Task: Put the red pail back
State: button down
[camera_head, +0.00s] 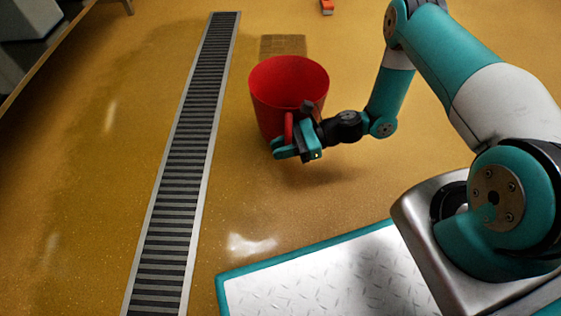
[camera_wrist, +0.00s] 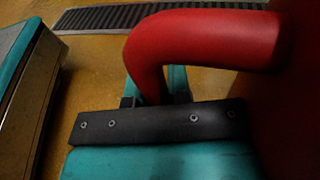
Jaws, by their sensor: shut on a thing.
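The red pail (camera_head: 290,82) is upright and open at the top, in the middle of the head view, to the right of the floor drain. My gripper (camera_head: 286,142) is at the near side of the pail and is shut on its red handle. In the wrist view the handle (camera_wrist: 200,32) curves down between the fingers of my gripper (camera_wrist: 155,95), and the dark red pail wall fills the right edge. The pail's base is partly hidden behind my gripper, and I cannot tell whether it touches the floor.
A brown square patch (camera_head: 283,45) lies on the floor just behind the pail. A long drain grate (camera_head: 180,165) runs along the left. A small orange-red object (camera_head: 327,7) is at the far top. A table edge (camera_head: 45,58) is at upper left. The ochre floor between is clear.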

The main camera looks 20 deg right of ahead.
notch_tip(320, 180, down, 4)
jog(key=b, duration=0.2)
jog(key=shift+b, duration=0.35)
jog(key=c, duration=1.1)
grip_release()
jog(key=shift+o, duration=0.2)
jog(key=d+r+p, duration=0.2)
jog(key=d+p, duration=0.4)
jog(key=d, duration=0.5)
jog(key=shift+s+d+p, duration=0.3)
jog(key=shift+s+d, duration=0.05)
jog(key=shift+d, duration=0.05)
